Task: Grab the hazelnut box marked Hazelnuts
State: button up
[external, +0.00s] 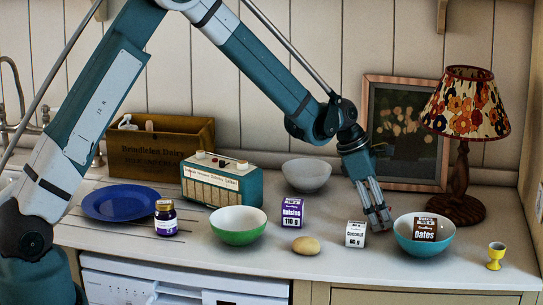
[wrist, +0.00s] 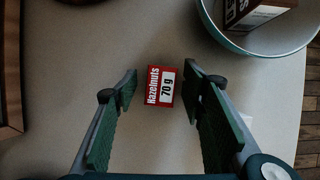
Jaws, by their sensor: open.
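The small red hazelnut box (wrist: 161,87) lies in the wrist view, with a white label reading "Hazelnuts" and "70 g". My gripper (wrist: 162,82) is open, its two fingers on either side of the box with a gap at each side. In the external view my gripper (external: 379,222) points down at the counter between the coconut box and the teal bowl. There the hazelnut box is mostly hidden by my fingers; only some red shows among them.
A white coconut box (external: 355,234) stands close left of my gripper, and a teal bowl (external: 405,243) holding a dates box (external: 425,227) stands close right. A lamp (external: 460,190) and a framed picture (external: 378,165) stand behind. An egg-like item (external: 306,245) lies further left.

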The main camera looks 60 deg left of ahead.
jog(key=c, duration=1)
jog(key=shift+r, duration=0.15)
jog(key=shift+c, duration=0.2)
jog(key=shift+r, duration=4.85)
